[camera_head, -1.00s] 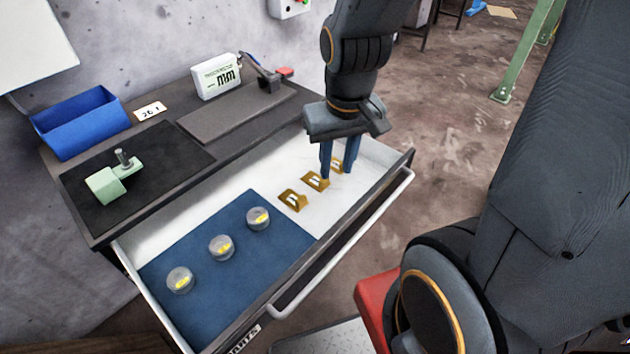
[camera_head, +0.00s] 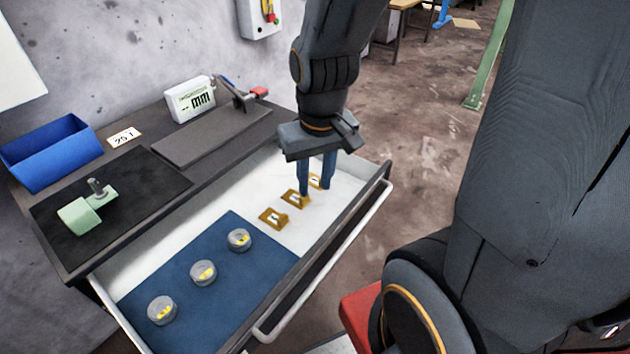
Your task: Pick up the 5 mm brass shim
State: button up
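Three brass shims lie in a row on the white floor of the open drawer: a near one (camera_head: 272,217), a middle one (camera_head: 293,198) and a far one (camera_head: 315,181). Each has a small pale label with a mark that I cannot read, so I cannot tell which is the 5 mm one. My gripper (camera_head: 316,190) points down with its two blue fingers apart. The fingers are around or just in front of the far shim, with the left finger beside the middle shim. The fingers partly hide both, and contact cannot be told.
On the bench top are a blue bin (camera_head: 50,155), a pale green fixture (camera_head: 77,215) and a white "mm" display (camera_head: 190,99).

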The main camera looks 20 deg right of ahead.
aim_at(293, 196)
jog(key=u, duration=1.6)
jog(key=k, duration=0.65)
jog(key=z, duration=1.15)
jog(key=i, duration=0.5)
jog(key=z, duration=0.05)
